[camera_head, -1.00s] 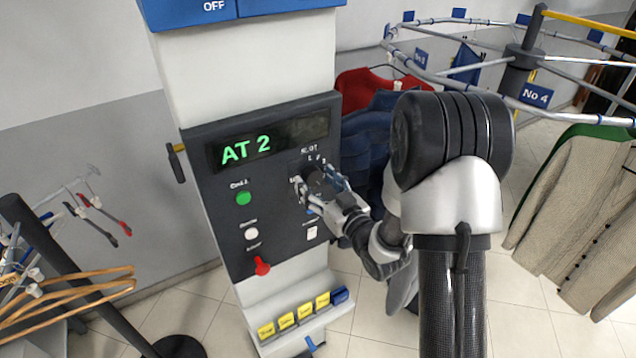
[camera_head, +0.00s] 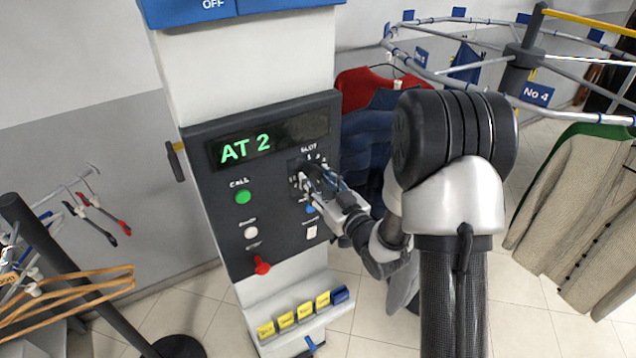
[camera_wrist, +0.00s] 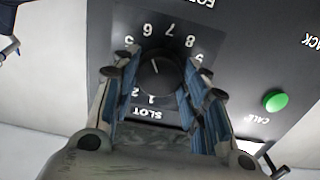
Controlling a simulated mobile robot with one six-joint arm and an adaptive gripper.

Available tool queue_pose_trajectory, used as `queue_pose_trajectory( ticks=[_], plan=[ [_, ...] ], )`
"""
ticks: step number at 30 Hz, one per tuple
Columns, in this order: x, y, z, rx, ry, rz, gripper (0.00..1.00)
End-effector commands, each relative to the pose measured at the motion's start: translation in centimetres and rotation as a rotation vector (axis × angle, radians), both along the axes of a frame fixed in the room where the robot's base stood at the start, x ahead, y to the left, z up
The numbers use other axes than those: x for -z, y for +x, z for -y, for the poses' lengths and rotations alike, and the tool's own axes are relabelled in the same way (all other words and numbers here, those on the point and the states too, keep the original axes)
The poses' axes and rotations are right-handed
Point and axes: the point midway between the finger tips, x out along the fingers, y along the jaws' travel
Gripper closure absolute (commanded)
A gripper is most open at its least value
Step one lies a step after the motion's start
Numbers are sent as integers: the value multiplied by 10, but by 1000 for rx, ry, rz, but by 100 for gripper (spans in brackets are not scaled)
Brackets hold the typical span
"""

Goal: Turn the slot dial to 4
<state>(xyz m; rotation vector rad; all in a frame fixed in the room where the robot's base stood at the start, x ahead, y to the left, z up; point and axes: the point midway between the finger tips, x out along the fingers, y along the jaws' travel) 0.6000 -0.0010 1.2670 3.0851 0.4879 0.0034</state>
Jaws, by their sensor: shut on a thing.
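The slot dial (camera_wrist: 157,72) is a dark round knob with a white line, ringed by white numbers on the dark control panel (camera_head: 222,185). In the wrist view the panel is upside down, and the dial's line points up and slightly left, toward the 5 and 6 side; the exact number is unclear. My gripper (camera_head: 322,180) is shut on the dial, with one finger on each side of it, and hides much of it in the head view. The fingers cover some numbers in the wrist view. The green display (camera_head: 245,148) reads "AT 2".
A green call button (camera_head: 243,197), a white button (camera_head: 251,233) and a red lever (camera_head: 262,266) are left of and below the dial. Yellow tags (camera_head: 285,321) line the ledge below. A garment rail (camera_head: 450,82) with clothes stands behind and right of my arm.

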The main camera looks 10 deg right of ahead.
Motion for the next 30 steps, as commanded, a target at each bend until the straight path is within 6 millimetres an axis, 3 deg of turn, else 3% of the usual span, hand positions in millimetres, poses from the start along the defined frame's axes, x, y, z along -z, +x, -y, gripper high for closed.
queue_pose_trajectory(
  ticks=[8,30],
  plan=[
    [4,0,0,-1,-130,47,83],
    [4,0,1,0,-757,250,83]
  ],
)
